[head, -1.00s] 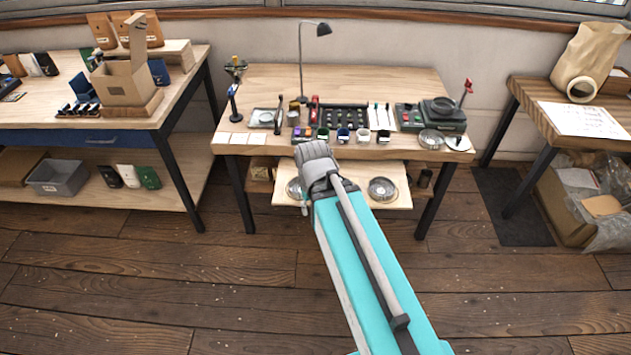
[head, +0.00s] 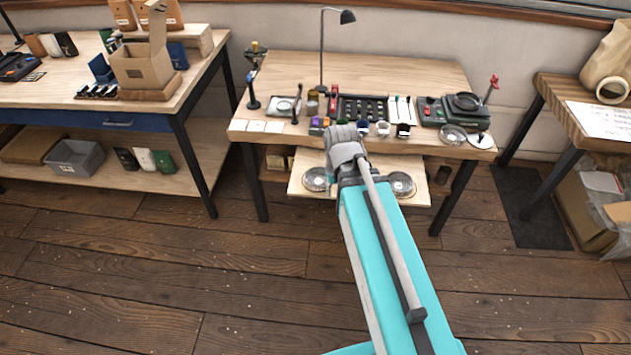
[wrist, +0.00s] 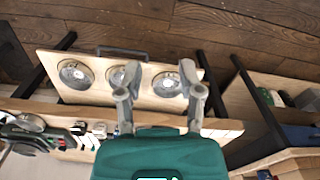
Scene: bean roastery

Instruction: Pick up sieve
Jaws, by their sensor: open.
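Several round metal pans that look like sieves lie on a pull-out board (head: 360,197) under the middle table. In the head view one (head: 316,180) is left of my arm and another (head: 400,184) is right of it; my arm hides the space between. In the wrist view I see three in a row: left (wrist: 75,73), middle (wrist: 122,75) and right (wrist: 167,84). My gripper (wrist: 158,75) is open and empty above the board, its fingers framing the right one in the picture. I cannot tell the height gap.
The middle table's top (head: 400,70) carries several cups, a black tray, a scale and a lamp (head: 322,50). Its front edge is close to my gripper. A workbench (head: 205,75) stands left, another table (head: 560,100) right. The floor in front is clear.

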